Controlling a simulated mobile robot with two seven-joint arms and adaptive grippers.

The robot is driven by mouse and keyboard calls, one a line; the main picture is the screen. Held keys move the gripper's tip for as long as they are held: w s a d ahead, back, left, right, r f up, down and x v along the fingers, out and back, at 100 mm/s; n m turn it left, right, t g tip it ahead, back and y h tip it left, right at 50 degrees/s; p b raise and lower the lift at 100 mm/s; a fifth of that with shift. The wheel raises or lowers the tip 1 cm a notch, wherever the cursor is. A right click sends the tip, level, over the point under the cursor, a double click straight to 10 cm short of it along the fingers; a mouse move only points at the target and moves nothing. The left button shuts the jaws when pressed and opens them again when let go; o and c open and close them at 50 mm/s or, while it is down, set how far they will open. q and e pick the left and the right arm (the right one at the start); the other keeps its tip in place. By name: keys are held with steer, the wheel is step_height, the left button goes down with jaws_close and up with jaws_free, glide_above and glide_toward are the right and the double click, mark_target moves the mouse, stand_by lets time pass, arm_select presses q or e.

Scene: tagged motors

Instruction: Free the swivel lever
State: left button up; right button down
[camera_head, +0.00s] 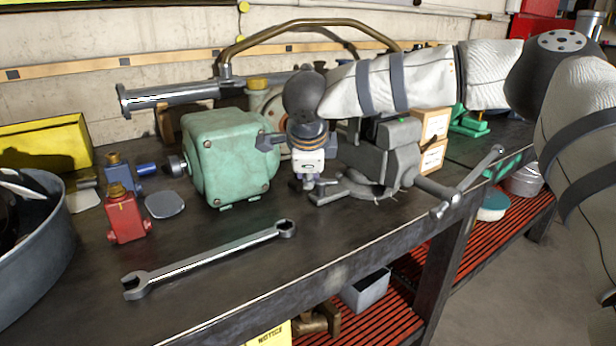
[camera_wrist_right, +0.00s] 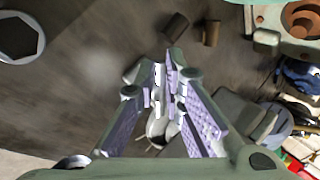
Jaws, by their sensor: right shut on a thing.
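A grey bench vise (camera_head: 385,165) stands on the dark workbench, right of the green motor (camera_head: 235,155). My right gripper (camera_head: 308,187) points down close to the left side of the vise's base. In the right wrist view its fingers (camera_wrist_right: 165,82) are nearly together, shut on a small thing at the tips. I take this to be the swivel lever at the vise base; the fingers hide most of it, and its angle cannot be told. My left gripper is not in view.
A long wrench (camera_head: 210,260) lies in front of the motor. A red bottle-like unit (camera_head: 126,218), a blue unit (camera_head: 122,178) and a grey tub (camera_head: 40,250) are at the left. The vise's handle bar (camera_head: 470,180) juts past the bench's front edge.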

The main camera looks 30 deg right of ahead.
steer(key=shift+s+f, duration=0.15)
steer(key=n+y, duration=0.1)
steer(key=n, duration=0.1)
steer(key=s+n+y, duration=0.1)
steer(key=n, duration=0.1)
steer(key=shift+s+d+f+n+t+y, duration=0.1)
steer(key=shift+d+n+t+y, duration=0.05)
steer(key=shift+n+t+y, duration=0.2)
steer(key=shift+s+d+f+n+y, duration=0.1)
steer(key=shift+s+n+y, duration=0.1)
steer(key=shift+n+y, duration=0.45)
steer(key=shift+s+f+n, duration=0.1)
steer(key=shift+n, duration=0.3)
steer(key=c, duration=1.5)
jaws_free()
steer(key=shift+r, duration=0.3)
steer(key=v, duration=1.1)
steer(key=shift+s+r, duration=0.15)
steer(key=shift+r, duration=0.15)
